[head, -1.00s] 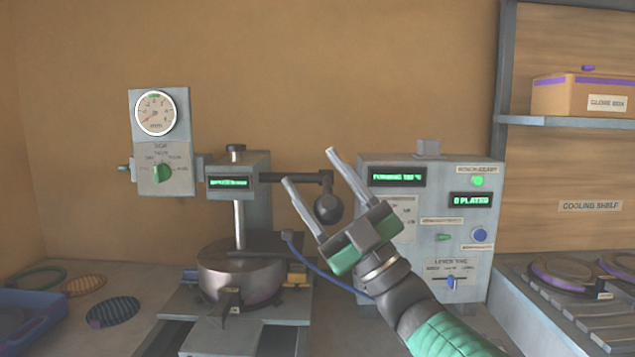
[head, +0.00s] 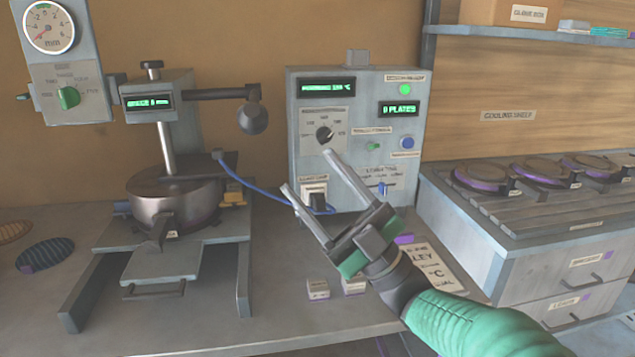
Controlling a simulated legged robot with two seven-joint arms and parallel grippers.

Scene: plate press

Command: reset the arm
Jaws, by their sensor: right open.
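My right gripper (head: 314,196) is open and empty, its two long fingers apart and pointing up and left. It is held above the bench, in front of the grey control box (head: 302,96). The plate press (head: 185,130) stands left of it, with a round metal pot-like body (head: 172,205) and a side lever ending in a dark ball (head: 254,118). The gripper is apart from the press and its lever. My left gripper is not in view.
Cooling shelf slats (head: 470,195) at right hold several round plates (head: 545,174) above drawers (head: 555,280). A blue cable (head: 265,188) runs from press to control box. Small labelled blocks (head: 318,289) and a printed card (head: 436,270) lie near my arm.

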